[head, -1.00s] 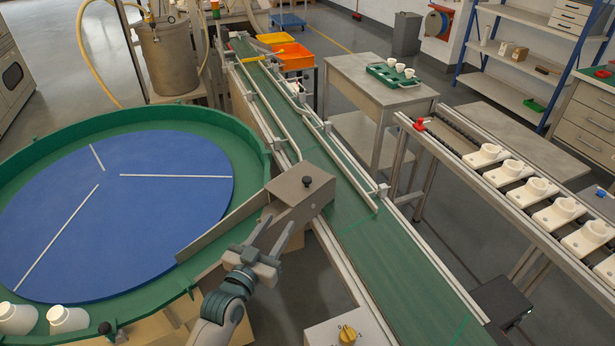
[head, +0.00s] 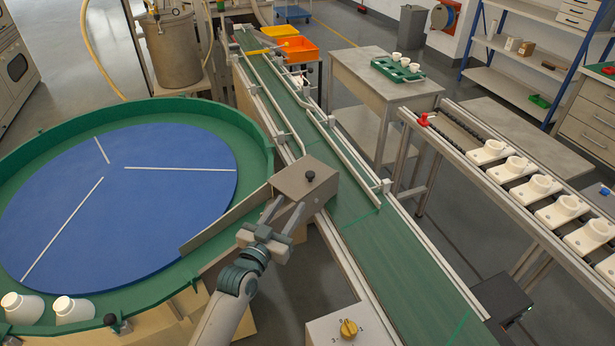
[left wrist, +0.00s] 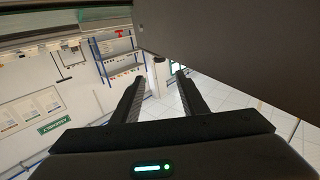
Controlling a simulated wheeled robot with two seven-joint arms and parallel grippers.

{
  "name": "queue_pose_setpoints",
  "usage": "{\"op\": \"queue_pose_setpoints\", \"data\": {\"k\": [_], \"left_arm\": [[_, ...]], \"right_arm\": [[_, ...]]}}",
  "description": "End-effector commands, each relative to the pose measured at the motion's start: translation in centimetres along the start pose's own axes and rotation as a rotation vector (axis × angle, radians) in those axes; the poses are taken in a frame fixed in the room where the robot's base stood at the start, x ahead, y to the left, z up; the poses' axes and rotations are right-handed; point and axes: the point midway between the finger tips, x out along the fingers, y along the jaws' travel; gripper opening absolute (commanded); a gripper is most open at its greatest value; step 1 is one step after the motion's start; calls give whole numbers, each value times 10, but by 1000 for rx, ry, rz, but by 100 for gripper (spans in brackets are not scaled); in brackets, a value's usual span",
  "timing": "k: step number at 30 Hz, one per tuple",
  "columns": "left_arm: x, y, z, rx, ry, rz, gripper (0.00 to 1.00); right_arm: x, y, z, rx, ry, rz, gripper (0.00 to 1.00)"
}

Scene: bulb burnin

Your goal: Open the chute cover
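The chute cover (head: 304,182) is a grey-brown box lid with a black knob on top. It sits closed over the chute between the round green-rimmed turntable and the belt. My left gripper (head: 283,209) is at the cover's near left side, with its two fingers apart and pointing toward it. Nothing shows between the fingers. I cannot tell whether they touch the cover. In the left wrist view my left gripper (left wrist: 158,84) is open, and a dark brown surface, likely the cover (left wrist: 240,45), fills the upper right. My right gripper is not in view.
The blue turntable disc (head: 110,215) lies left, with two white bulb-like pieces (head: 48,309) at its near rim. The green conveyor belt (head: 400,255) with metal guide rails runs right of the cover. A control box with a yellow knob (head: 348,328) stands in front. White sockets (head: 540,188) line a rack at right.

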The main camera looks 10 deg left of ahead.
Motion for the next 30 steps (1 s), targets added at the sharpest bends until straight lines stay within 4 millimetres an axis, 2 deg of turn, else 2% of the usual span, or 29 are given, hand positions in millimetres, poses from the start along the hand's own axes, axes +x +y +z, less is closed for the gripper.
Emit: {"op": "queue_pose_setpoints", "data": {"k": [6,18,24,30], "left_arm": [[41,0,-3,-2,1,0,40],[106,0,-2,0,0,0,40],[125,0,-1,0,0,0,40],[131,0,-1,0,1,0,40]], "right_arm": [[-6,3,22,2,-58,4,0],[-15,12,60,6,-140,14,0],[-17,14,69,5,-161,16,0],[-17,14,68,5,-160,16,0]]}}
